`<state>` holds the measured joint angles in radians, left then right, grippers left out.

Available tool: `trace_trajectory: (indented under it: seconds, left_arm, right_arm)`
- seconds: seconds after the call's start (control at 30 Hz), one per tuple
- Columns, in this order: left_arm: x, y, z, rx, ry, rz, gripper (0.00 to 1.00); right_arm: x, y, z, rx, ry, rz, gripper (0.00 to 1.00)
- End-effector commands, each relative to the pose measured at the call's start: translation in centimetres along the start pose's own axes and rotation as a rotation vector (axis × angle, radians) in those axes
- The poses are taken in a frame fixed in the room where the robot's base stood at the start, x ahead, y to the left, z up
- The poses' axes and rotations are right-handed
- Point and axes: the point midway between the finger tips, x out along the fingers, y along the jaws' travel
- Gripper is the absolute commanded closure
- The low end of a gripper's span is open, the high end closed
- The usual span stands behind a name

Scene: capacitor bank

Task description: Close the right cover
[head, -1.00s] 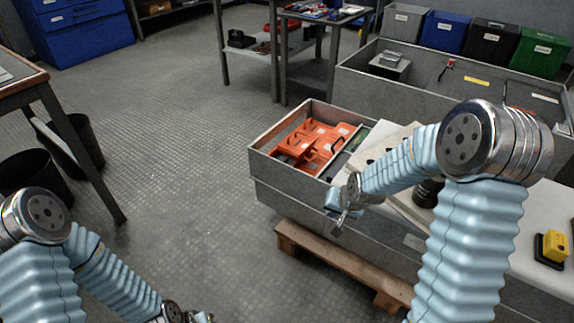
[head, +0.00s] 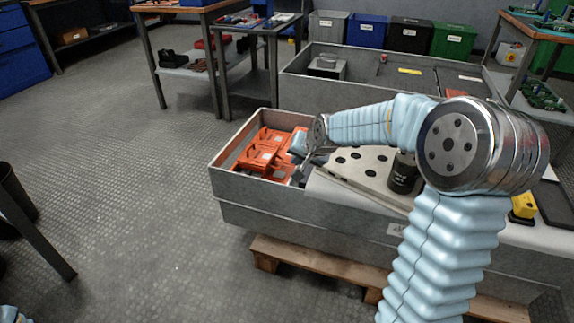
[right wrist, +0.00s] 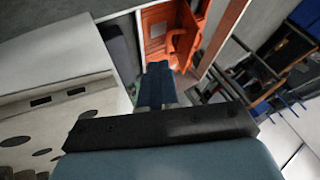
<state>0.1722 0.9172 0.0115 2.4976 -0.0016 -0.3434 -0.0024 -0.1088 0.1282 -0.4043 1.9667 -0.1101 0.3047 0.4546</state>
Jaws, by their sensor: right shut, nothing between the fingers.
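My right gripper (head: 302,162) is shut and empty, low over the grey bin (head: 243,183) between the orange cases and a pale plate with dark round holes (head: 352,168). In the right wrist view its blue fingers (right wrist: 157,86) point toward an orange case (right wrist: 160,35), and the holed plate (right wrist: 50,135) lies at the lower left. The pale plate looks like a cover and lies tilted across the bin; whether it is the right cover I cannot tell. A black cylinder (head: 403,173) stands at its right end. My left gripper is out of view.
Orange cases (head: 262,152) fill the bin's left part. The bin stands on a wooden pallet (head: 310,262). A yellow block (head: 523,206) sits at the right. Another grey bin (head: 300,88) stands behind.

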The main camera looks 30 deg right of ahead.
Motion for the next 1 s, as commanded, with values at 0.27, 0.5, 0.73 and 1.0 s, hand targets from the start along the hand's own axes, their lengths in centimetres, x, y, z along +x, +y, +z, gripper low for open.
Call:
trace_trajectory:
  seconds: [0.27,0.5,0.73,1.0]
  left_arm:
    - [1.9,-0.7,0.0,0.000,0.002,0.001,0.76]
    - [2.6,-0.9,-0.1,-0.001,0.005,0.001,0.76]
    - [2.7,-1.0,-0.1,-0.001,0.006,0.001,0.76]
    - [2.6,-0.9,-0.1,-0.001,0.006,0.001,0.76]
  right_arm:
    - [5.3,0.2,0.2,-0.001,-0.002,0.003,1.00]
    - [8.5,0.1,0.1,-0.001,-0.001,0.002,1.00]
    - [9.2,0.0,0.1,-0.001,-0.001,0.000,1.00]
    - [9.2,0.0,0.1,-0.002,-0.001,0.001,1.00]
